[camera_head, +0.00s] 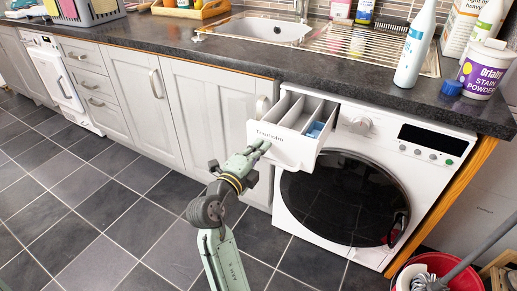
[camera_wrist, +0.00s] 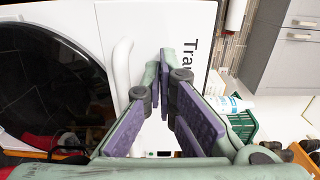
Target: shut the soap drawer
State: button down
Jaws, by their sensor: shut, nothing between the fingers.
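The soap drawer (camera_head: 282,147) is white and stands pulled out from the top left of the white washing machine (camera_head: 375,145). Its compartments show from above, with a blue piece in the right one. My gripper (camera_head: 263,146) is at the drawer's front face, with its fingers together and nothing held. In the wrist view my fingertips (camera_wrist: 163,62) point at the white drawer front (camera_wrist: 175,22), beside its printed letters and to the right of a curved white handle (camera_wrist: 122,70). I cannot tell whether the fingertips touch the front.
The dark round door (camera_head: 345,197) is below the drawer. A dark worktop (camera_head: 260,62) runs above, with a white bottle (camera_head: 414,47) and a stain powder tub (camera_head: 484,70). A red bucket (camera_head: 460,275) stands at bottom right. The tiled floor at left is clear.

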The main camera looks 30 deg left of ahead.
aim_at(293, 109)
jog(key=w+b, duration=0.4)
jog(key=w, duration=0.3)
jog(key=w+b, duration=0.4)
jog(key=w, duration=0.3)
jog(key=w+b, duration=0.4)
jog(key=w, duration=0.3)
jog(key=shift+w+d+f, duration=0.1)
jog(key=shift+w+d, duration=0.2)
jog(key=shift+d, duration=0.1)
jog(key=shift+w, duration=0.5)
jog(key=shift+r, duration=0.25)
jog(key=shift+w, duration=0.1)
jog(key=shift+d, duration=0.1)
